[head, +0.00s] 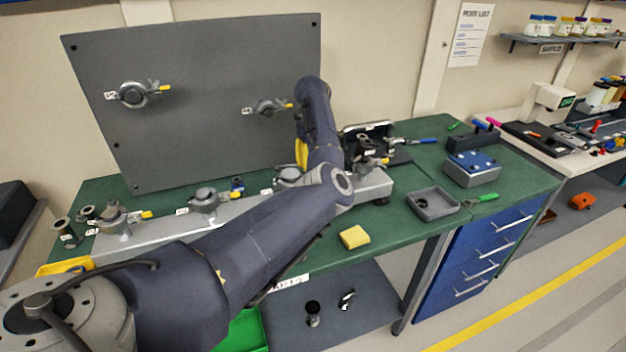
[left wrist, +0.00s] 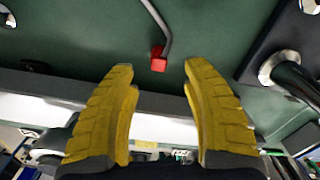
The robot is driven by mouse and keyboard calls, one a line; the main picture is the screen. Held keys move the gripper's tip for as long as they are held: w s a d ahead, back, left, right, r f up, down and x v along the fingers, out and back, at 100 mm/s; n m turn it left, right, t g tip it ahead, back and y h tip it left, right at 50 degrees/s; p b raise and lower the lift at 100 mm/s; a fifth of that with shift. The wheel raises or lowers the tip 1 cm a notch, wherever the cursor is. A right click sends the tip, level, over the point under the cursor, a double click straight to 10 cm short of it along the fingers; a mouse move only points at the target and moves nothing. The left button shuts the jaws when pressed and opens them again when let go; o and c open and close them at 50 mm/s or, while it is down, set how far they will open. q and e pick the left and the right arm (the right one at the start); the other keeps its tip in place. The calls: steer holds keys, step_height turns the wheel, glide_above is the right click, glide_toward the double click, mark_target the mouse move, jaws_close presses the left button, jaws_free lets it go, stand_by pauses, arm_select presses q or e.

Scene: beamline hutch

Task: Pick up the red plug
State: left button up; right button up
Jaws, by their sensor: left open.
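A small red block (left wrist: 158,59), which looks like the red plug, shows in the left wrist view against the green tabletop. A bent grey rod or cable (left wrist: 160,25) meets it from above. I cannot make the block out in the head view, where my arm covers part of the bench. My left gripper (left wrist: 158,67) is open, its two yellow fingers either side of the block's line and apart from it, with nothing between them. In the head view only a yellow part of the gripper (head: 302,154) shows beside my arm. My right gripper is not in view.
A grey panel (head: 215,70) with clamped fittings stands behind the green bench. A metal rail (head: 240,207) with fittings runs along it. A yellow block (head: 354,237) and grey tray (head: 432,203) sit near the front edge. A dark plate with a metal fitting (left wrist: 275,68) is at right in the wrist view.

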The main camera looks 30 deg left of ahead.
arm_select(q)
steer(key=shift+s+f, duration=0.1)
steer(key=shift+f, duration=2.8)
steer(key=shift+o, duration=0.2)
jaws_close()
